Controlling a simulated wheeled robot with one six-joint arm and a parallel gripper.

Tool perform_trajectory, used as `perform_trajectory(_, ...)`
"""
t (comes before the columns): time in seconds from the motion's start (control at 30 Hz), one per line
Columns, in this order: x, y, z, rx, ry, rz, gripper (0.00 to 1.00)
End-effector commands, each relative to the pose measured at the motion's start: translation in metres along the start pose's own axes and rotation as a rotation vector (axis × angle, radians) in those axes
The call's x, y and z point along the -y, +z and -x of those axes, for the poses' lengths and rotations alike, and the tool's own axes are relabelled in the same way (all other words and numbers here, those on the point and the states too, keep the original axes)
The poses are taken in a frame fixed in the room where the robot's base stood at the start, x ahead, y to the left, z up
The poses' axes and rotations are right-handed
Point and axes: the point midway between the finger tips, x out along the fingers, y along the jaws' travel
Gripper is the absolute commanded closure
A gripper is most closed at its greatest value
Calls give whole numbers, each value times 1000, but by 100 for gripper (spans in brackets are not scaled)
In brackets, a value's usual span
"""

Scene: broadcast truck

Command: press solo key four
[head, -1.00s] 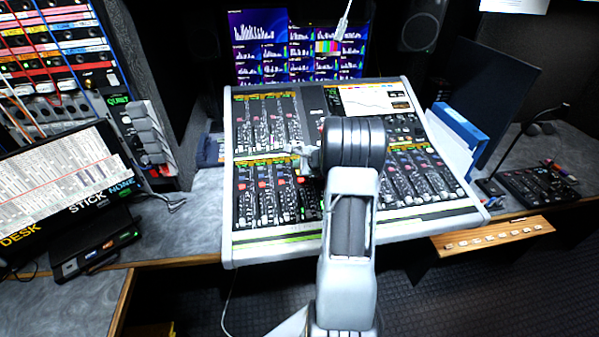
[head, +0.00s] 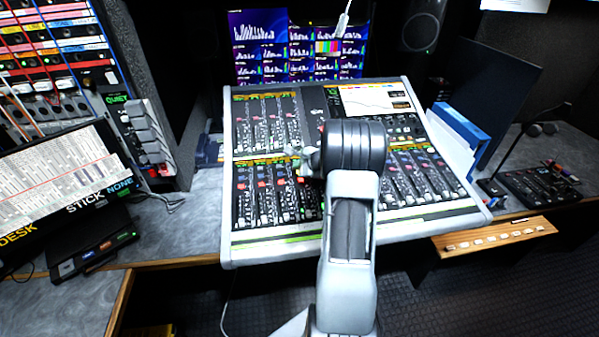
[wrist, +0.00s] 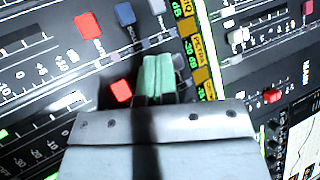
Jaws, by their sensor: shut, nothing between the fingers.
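The mixing console (head: 262,248) fills the middle of the head view, with rows of small coloured keys and faders. My gripper (head: 308,159) is over its lower left bank, partly hidden by my own wrist. In the wrist view my gripper (wrist: 158,75) is shut and empty, its green fingertips close over the panel. A red key (wrist: 121,91) lies just left of the tips, another red key (wrist: 88,25) farther up left, and a blue key (wrist: 125,14) above. A grey key (wrist: 157,6) is at the top. I cannot read which is solo key four, nor tell whether the tips touch anything.
Yellow channel labels (wrist: 204,48) run beside the tips. A screen of meters (head: 262,45) stands behind the console.

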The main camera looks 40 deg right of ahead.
Motion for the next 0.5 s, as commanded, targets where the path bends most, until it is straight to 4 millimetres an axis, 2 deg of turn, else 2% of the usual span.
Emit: perform_trajectory(0.5,-3,-3,-4,0,0,0,100)
